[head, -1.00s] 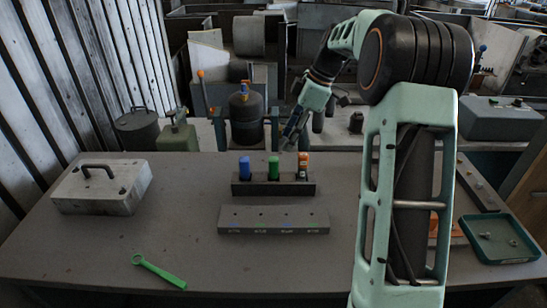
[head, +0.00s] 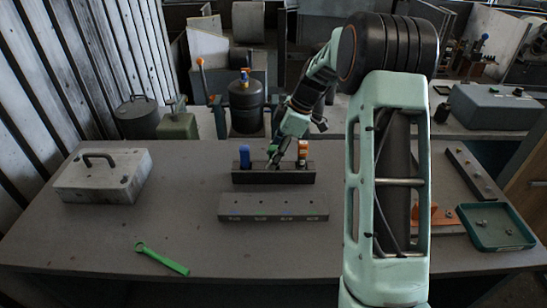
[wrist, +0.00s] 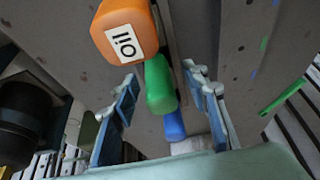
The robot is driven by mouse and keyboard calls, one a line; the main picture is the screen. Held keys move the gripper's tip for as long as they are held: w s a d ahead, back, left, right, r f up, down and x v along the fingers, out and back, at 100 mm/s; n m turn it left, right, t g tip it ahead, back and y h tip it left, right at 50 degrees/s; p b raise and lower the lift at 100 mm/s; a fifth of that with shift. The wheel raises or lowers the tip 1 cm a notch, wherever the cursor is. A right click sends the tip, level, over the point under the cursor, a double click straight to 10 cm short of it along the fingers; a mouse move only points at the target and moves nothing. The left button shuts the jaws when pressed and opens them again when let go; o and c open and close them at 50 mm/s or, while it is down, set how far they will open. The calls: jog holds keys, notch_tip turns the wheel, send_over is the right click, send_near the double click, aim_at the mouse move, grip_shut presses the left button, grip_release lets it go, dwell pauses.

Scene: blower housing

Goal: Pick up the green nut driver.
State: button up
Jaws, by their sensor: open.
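The green nut driver (wrist: 160,86) shows in the wrist view between an orange driver (wrist: 128,30) with a white label and a blue driver (wrist: 174,126). My gripper (wrist: 162,82) is open, with one finger to each side of the green handle in that view. I cannot tell how deep the handle sits between the fingers. In the head view my gripper (head: 274,155) is over the middle of the dark rack (head: 273,178) and mostly hides the green driver. The blue driver (head: 244,156) and the orange driver (head: 303,151) stand at either side.
A grey block (head: 273,208) with small labels lies in front of the rack. A green wrench (head: 162,260) lies at the front left and a grey case (head: 103,176) at the back left. A green tray (head: 495,227) is at right. The front middle of the table is clear.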

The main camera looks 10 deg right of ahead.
grip_shut()
jog(key=shift+r, duration=0.1)
dwell(0.3)
notch_tip(320, 180, up, 10)
jog(key=shift+b, duration=0.3)
jog(key=c, duration=0.7)
grip_release()
grip_shut()
